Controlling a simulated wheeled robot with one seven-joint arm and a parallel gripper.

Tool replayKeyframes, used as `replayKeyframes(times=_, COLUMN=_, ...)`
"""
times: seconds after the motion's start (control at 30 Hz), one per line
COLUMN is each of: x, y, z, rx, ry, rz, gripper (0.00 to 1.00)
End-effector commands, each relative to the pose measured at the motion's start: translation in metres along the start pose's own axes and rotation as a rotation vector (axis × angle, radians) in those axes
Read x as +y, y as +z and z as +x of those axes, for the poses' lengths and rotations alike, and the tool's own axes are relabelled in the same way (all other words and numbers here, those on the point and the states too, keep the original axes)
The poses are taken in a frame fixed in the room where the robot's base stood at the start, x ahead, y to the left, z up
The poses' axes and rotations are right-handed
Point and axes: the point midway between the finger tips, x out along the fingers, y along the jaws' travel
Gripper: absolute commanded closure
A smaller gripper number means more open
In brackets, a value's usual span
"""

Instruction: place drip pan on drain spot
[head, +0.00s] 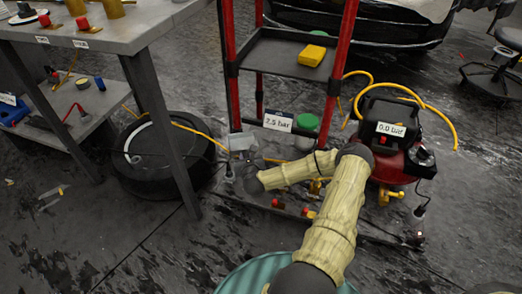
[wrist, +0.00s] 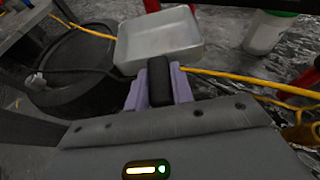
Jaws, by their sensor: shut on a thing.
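The drip pan (wrist: 158,42) is a shallow grey metal tray with raised walls. In the wrist view it lies just beyond the fingertips, with a black handle (wrist: 159,75) towards me. My gripper (wrist: 158,90), with pale purple fingers, is shut on that handle. In the head view the pan (head: 242,141) shows small and pale at the end of my arm, in front of the red-post cart, and my gripper (head: 240,163) is beside it. I cannot make out a marked drain spot, or whether the pan touches the floor.
A tire (head: 150,165) lies left of the pan, beside the workbench (head: 120,38). The red-post cart (head: 290,57) stands behind. A compressor (head: 392,135) with a yellow hose is at right. A teal drum (head: 250,275) is in front. Floor at lower left is mostly clear.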

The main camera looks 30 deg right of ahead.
Motion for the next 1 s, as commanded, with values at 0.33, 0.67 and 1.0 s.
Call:
replayKeyframes(times=0.33, x=0.076, y=0.058, z=-0.077, rx=-0.008, ry=0.253, rz=-0.093, gripper=1.00)
replayKeyframes(times=0.67, x=0.095, y=0.062, z=-0.095, rx=-0.013, ry=0.320, rz=-0.118, gripper=1.00)
replayKeyframes(times=1.0, x=0.097, y=0.062, z=-0.095, rx=-0.013, ry=0.322, rz=-0.119, gripper=1.00)
